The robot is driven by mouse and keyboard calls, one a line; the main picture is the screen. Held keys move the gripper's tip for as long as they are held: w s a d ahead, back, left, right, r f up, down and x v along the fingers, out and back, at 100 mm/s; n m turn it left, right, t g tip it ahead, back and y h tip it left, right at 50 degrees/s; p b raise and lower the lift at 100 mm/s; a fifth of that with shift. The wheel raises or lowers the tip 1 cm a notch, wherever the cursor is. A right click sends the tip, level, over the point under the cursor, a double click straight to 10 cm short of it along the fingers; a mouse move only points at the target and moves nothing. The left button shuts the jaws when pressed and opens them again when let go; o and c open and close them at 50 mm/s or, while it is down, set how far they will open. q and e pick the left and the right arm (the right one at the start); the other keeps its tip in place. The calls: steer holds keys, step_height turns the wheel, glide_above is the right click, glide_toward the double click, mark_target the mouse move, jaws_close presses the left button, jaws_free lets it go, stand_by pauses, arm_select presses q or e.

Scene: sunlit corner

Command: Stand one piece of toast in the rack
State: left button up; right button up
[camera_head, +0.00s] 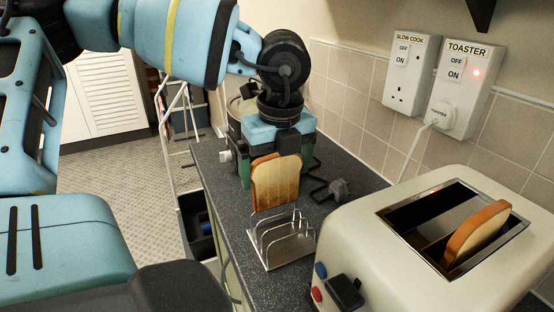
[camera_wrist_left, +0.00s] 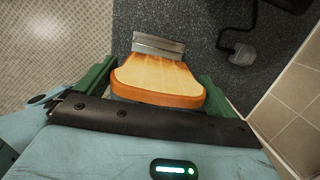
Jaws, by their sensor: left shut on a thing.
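My left gripper (camera_head: 272,172) is shut on a slice of toast (camera_head: 275,184) and holds it upright above the worktop, just behind and above the metal toast rack (camera_head: 284,241). In the left wrist view the toast (camera_wrist_left: 158,82) sits between the green fingers, with part of the rack (camera_wrist_left: 158,45) beyond it. The rack stands on the worktop near its left edge, and its visible slots look empty. A second slice (camera_head: 474,236) sticks up from one slot of the cream toaster (camera_head: 375,262). My right gripper is not in view.
The dark speckled worktop (camera_head: 222,188) ends at the left above the floor. A toaster switch (camera_head: 462,70) with a red light and a slow cook switch (camera_head: 410,70) are on the tiled wall.

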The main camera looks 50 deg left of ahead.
mark_target(276, 204)
arm_select(q)
steer(key=shift+f+b, duration=1.1)
steer(key=shift+f, duration=0.25)
steer(key=shift+f+b, duration=0.5)
steer(key=shift+f, duration=0.3)
steer(key=o, duration=0.6)
steer(key=shift+c, duration=0.2)
steer(key=shift+o, duration=0.2)
steer(key=shift+r, duration=0.1)
